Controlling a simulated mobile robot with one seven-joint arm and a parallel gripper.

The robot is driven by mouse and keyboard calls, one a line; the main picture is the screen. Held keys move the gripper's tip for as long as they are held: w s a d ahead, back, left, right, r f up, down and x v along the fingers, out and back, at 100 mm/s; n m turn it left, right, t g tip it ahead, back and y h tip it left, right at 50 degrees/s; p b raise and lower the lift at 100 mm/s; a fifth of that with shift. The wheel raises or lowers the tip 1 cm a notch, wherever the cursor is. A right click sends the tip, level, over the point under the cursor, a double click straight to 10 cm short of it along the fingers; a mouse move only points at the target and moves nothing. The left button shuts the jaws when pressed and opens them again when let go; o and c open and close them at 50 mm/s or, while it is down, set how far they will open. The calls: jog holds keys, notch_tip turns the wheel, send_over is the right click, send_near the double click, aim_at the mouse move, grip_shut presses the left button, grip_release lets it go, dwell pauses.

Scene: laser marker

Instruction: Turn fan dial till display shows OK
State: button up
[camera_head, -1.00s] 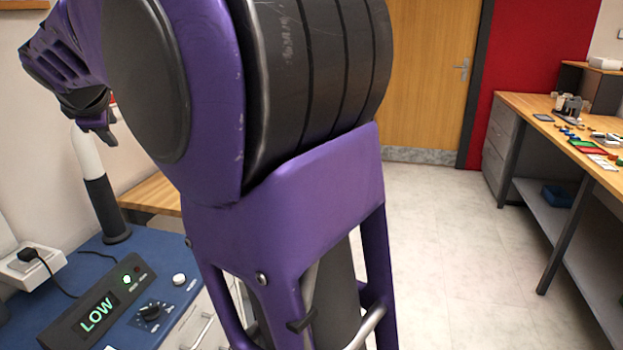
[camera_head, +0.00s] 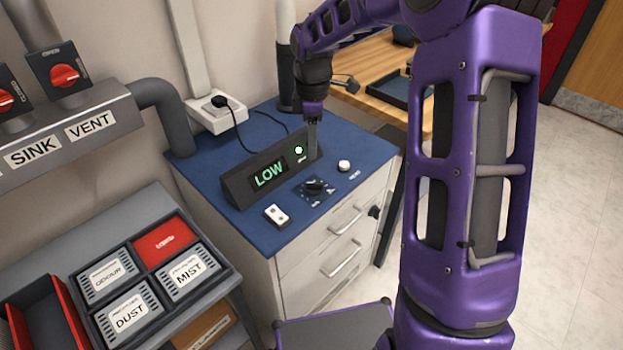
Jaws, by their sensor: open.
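The black fan dial (camera_head: 315,187) sits on the blue cabinet top, in front of the display box. The display (camera_head: 269,174) glows green and reads LOW, with a round green light to its right. My gripper (camera_head: 312,142) points down from my purple arm and overlaps the right end of the display box in the picture. It is open, and nothing shows between its fingers. It is above and behind the dial, apart from it. The exact pointer angle of the dial is too small to read.
A white knob (camera_head: 344,166) is right of the dial and a white switch plate (camera_head: 276,215) is left of it. A white socket (camera_head: 218,112) with a black cable is behind. A tray of labelled cartridges (camera_head: 148,272) stands at left. SINK and VENT valves are at upper left.

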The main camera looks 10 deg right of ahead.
aim_at(312, 183)
notch_tip(312, 183, down, 12)
jog(key=shift+r+b, duration=0.1)
jog(key=shift+b, duration=0.7)
jog(key=shift+c, duration=0.3)
grip_shut()
